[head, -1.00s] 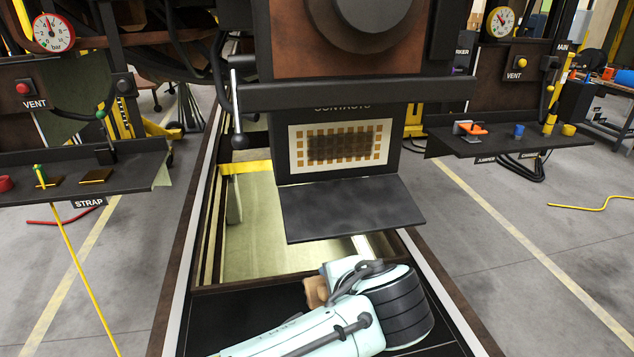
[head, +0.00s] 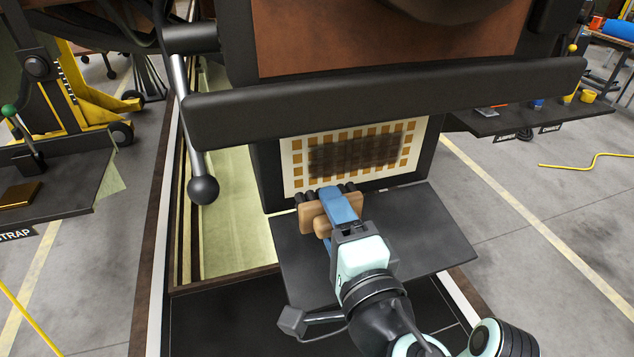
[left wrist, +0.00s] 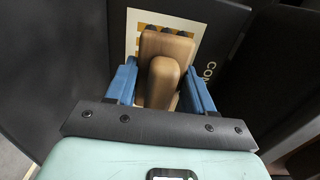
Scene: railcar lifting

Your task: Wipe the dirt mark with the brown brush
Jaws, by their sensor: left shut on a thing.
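The dirt mark (head: 355,155) is a dark smear across the middle of a white panel with a grid of copper-coloured squares (head: 409,140). The panel is on the upright black plate under the railcar end. My left gripper (head: 338,205) is shut on the brown brush (head: 313,216), just below the panel and above the black shelf. In the left wrist view the brush (left wrist: 165,75) sits between the two blue fingers (left wrist: 160,88), with dark bristles at its far end toward the panel. I cannot tell whether the bristles touch it. My right gripper is not in view.
A thick black bar (head: 390,95) juts out above the panel. A lever with a black ball (head: 203,190) hangs at its left. The black shelf (head: 430,225) lies below the panel. Side shelves stand at left (head: 70,185) and right (head: 550,120).

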